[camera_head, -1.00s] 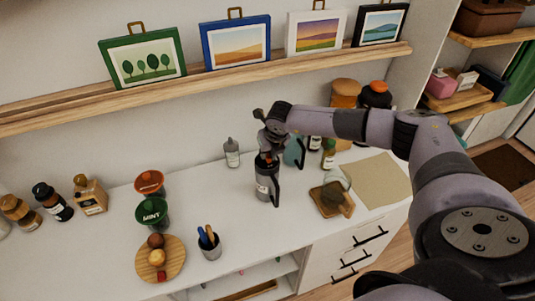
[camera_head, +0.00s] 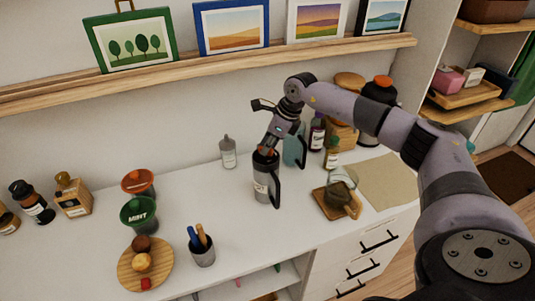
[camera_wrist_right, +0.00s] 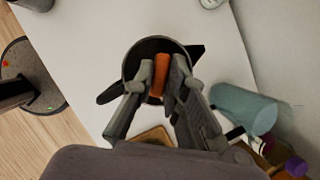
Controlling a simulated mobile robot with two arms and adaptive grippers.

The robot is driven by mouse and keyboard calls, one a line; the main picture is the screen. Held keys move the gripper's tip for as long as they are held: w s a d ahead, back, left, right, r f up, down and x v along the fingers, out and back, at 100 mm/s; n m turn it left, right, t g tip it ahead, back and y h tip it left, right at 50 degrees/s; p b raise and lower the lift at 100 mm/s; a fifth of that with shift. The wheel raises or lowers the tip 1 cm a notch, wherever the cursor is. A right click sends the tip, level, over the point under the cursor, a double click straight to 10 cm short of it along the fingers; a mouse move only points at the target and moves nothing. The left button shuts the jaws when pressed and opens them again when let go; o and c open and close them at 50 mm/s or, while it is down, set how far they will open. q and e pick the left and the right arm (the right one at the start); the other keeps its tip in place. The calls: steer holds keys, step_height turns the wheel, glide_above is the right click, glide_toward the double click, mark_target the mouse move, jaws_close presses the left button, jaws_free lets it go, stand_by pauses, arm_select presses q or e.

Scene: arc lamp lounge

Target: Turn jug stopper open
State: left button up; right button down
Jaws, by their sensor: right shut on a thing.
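The jug (camera_head: 262,188) is a dark grey cylinder with a pale label and a black handle on its right side, upright on the white counter. My right gripper (camera_head: 266,151) points down at its top. In the right wrist view the jug's round dark top (camera_wrist_right: 140,60) lies under the fingers. There my right gripper (camera_wrist_right: 160,82) is shut on the orange stopper (camera_wrist_right: 159,76), with one finger on each side. The gripper hides part of the jug's top. My left gripper is not in view.
A teal bottle (camera_head: 294,150) stands close behind the jug at right. A grey squeeze bottle (camera_head: 228,153) stands behind it at left. A wooden coaster (camera_head: 333,206) lies to the right, a pen cup (camera_head: 202,252) to the front left. Counter between cup and jug is clear.

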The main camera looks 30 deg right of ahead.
steer(key=n+g+y+b, duration=0.1)
steer(key=n+b, duration=0.1)
steer(key=n, duration=0.1)
steer(key=shift+w+f+n+b, duration=0.1)
steer(key=shift+w+n+b, duration=0.05)
steer(key=shift+n+b, duration=0.15)
steer(key=shift+n+g+y+b, duration=0.3)
steer(key=shift+n+g+b, duration=0.55)
steer(key=shift+n, duration=1.15)
steer(key=c, duration=1.6)
jaws_free()
steer(key=shift+d, duration=0.1)
